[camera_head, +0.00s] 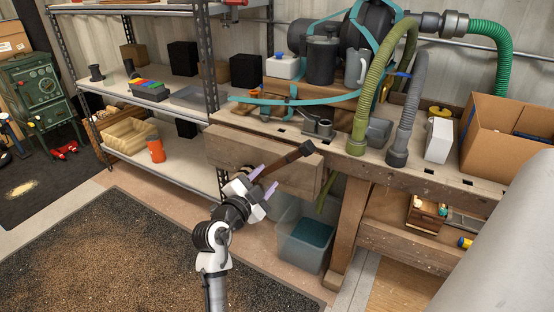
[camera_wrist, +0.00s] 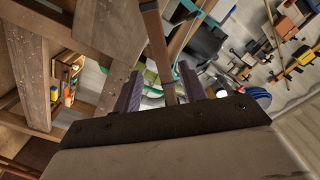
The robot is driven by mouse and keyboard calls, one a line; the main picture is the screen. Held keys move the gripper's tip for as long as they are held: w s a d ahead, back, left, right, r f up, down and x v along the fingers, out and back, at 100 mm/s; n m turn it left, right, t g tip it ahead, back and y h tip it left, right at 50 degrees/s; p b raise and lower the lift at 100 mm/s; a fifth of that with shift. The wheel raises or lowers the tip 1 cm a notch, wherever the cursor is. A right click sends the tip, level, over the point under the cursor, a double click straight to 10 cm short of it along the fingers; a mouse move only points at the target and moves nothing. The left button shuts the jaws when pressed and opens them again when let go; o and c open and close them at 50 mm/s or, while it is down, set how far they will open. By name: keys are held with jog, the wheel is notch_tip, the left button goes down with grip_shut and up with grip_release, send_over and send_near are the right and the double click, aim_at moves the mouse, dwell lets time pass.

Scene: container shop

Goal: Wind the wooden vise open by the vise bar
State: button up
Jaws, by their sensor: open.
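The wooden vise (camera_head: 225,147) is a thick brown block at the front left of the workbench. The vise bar (camera_head: 288,160) is a dark wooden rod with a thicker dark end, slanting up to the right in front of the vise. My gripper (camera_head: 264,181) is at the bar's lower left part, its purple fingers open on either side of it. In the wrist view the bar (camera_wrist: 157,45) runs down between the two fingers (camera_wrist: 160,92), with gaps visible. The bar's lower end is hidden by my gripper.
The workbench (camera_head: 448,180) carries hoses, a cardboard box (camera_head: 500,128) and tools. A clear plastic bin (camera_head: 303,245) stands on the floor below the vise. Metal shelves (camera_head: 130,90) stand at left. A dark mat (camera_head: 110,255) covers open floor.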

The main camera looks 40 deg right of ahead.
aim_at(275, 167)
jog(key=p+x, duration=0.1)
jog(key=x, duration=0.8)
jog(key=shift+w+d+p, duration=0.1)
jog(key=shift+w+p, duration=0.1)
jog(key=shift+p, duration=0.1)
jog(key=shift+c, duration=0.4)
grip_shut()
